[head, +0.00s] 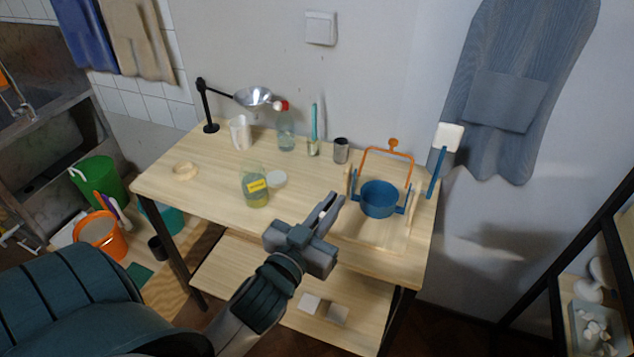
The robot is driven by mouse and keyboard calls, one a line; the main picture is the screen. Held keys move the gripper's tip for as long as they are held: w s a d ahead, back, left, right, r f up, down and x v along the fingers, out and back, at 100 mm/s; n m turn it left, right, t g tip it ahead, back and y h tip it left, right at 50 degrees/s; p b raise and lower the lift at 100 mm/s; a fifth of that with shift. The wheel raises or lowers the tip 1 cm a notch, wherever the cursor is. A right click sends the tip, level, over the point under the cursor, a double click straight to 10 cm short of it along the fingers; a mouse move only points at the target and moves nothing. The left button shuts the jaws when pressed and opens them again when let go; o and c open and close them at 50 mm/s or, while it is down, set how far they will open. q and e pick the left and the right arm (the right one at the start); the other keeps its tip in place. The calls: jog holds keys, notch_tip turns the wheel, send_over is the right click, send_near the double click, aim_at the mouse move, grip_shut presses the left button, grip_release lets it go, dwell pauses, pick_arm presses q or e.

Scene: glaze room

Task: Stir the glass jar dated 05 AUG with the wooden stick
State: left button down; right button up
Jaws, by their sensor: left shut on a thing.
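A glass jar (256,188) with yellow-green contents and a yellow label stands on the table (217,190). The label's writing is too small to read. A round white lid-like disc (277,179) lies just behind and to the right of it. My left gripper (330,207) is over the front of the table, to the right of the jar and apart from it. It is shut on a thin pale thing, seemingly the wooden stick (322,213), of which only a bit shows between the fingers. My right gripper is out of view.
Behind the jar stand a white cup (240,132), a clear bottle (285,131), a slim bottle (313,137) and a grey tumbler (341,150). A blue pot (379,199) in a frame stands right. A lamp (207,108) and a pale ring (185,170) are left.

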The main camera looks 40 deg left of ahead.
pick_arm(q)
jog(key=s+d+f+m+h+b, duration=0.1)
jog(key=s+d+f+b, duration=0.1)
jog(key=d+f, duration=0.3)
jog(key=shift+s+d+f+h, duration=0.15)
jog(key=shift+s+d+h, duration=0.35)
jog(key=shift+d, duration=0.6)
